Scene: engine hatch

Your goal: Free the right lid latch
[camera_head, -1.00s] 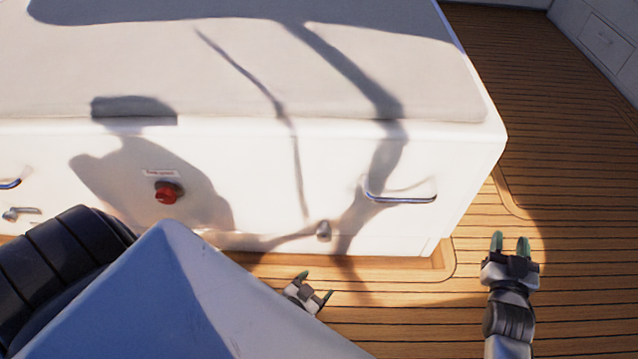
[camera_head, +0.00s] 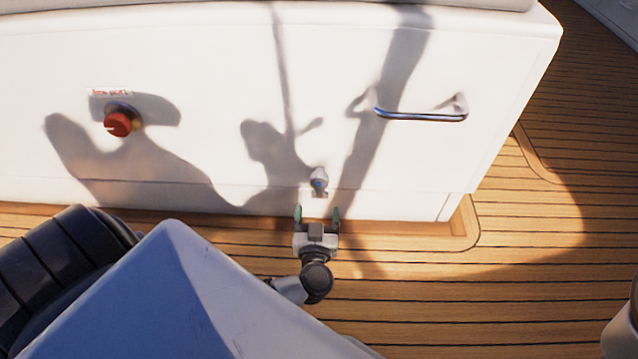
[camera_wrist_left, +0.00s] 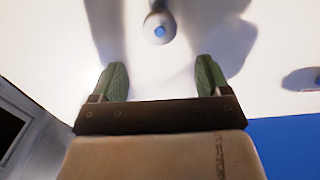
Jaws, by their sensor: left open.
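The right lid latch (camera_head: 319,181) is a small grey metal piece low on the white hatch front, below and left of the chrome handle. In the left wrist view the latch (camera_wrist_left: 159,27) shows end-on as a rounded knob with a bluish centre. My left gripper (camera_head: 317,214) is open and empty just below the latch in the head view. In the left wrist view its green fingertips (camera_wrist_left: 160,78) stand apart, with the latch beyond the gap and roughly centred. I see no contact. My right gripper is out of view.
The chrome handle (camera_head: 420,115) sticks out from the hatch front (camera_head: 230,60) at upper right. A red knob (camera_head: 118,122) is at the left. Wooden deck (camera_head: 500,290) is clear at right and below the hatch. Shadows cross the white front.

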